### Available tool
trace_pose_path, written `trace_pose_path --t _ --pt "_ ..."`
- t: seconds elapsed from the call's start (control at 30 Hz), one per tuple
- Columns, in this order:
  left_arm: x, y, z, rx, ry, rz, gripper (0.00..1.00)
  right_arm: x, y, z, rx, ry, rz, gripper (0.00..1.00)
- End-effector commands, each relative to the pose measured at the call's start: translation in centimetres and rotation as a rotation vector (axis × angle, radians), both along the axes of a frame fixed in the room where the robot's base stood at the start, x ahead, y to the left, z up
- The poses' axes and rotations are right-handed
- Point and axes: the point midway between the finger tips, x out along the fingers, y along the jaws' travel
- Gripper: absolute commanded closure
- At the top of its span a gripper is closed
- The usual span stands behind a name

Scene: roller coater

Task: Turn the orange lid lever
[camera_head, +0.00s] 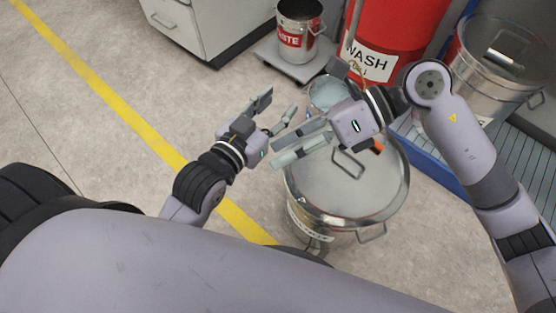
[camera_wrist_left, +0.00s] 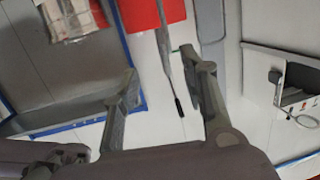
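The orange lid lever (camera_head: 377,146) is a small orange piece at the lid of the steel drum (camera_head: 340,187), just right of my right gripper's body, which hides part of it. The drum's round lid has a wire handle (camera_head: 348,164). My right gripper (camera_head: 277,152) is above the lid, its fingers pointing left, apart and empty. My left gripper (camera_head: 277,106) is left of the drum and higher in the picture, fingers spread and empty. In the left wrist view its two fingers (camera_wrist_left: 160,62) stand wide apart with nothing between them. The lever cannot be made out there.
A red WASH drum (camera_head: 398,35) stands behind. A WASTE bucket (camera_head: 300,30) sits on a grey platform (camera_head: 290,65). Another steel drum (camera_head: 490,80) stands on a blue-edged grate (camera_head: 530,165) at right. A cabinet (camera_head: 210,25) is at the back. The floor at left is clear.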

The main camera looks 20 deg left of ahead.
Motion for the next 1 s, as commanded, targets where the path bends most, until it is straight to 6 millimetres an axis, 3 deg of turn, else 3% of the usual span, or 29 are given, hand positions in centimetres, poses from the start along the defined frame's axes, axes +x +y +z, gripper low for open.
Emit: trace_pose_path --t 0.2,0.6,0.87,1.0 --pt "0.0 0.0 -0.8 0.0 0.0 0.0 0.6 -1.5 0.7 1.4 0.089 0.069 0.01 0.65" --pt "0.0 0.0 -0.9 0.0 0.0 0.0 0.6 -1.9 0.8 2.0 0.113 0.088 0.012 0.65" --pt "0.0 0.0 -0.9 0.0 -0.001 0.0 0.6 -1.9 0.8 2.0 0.114 0.088 0.012 0.82" --pt "0.3 -0.3 0.8 -0.017 -0.069 -0.004 0.6 -2.4 1.0 2.8 0.197 0.128 0.002 0.91"
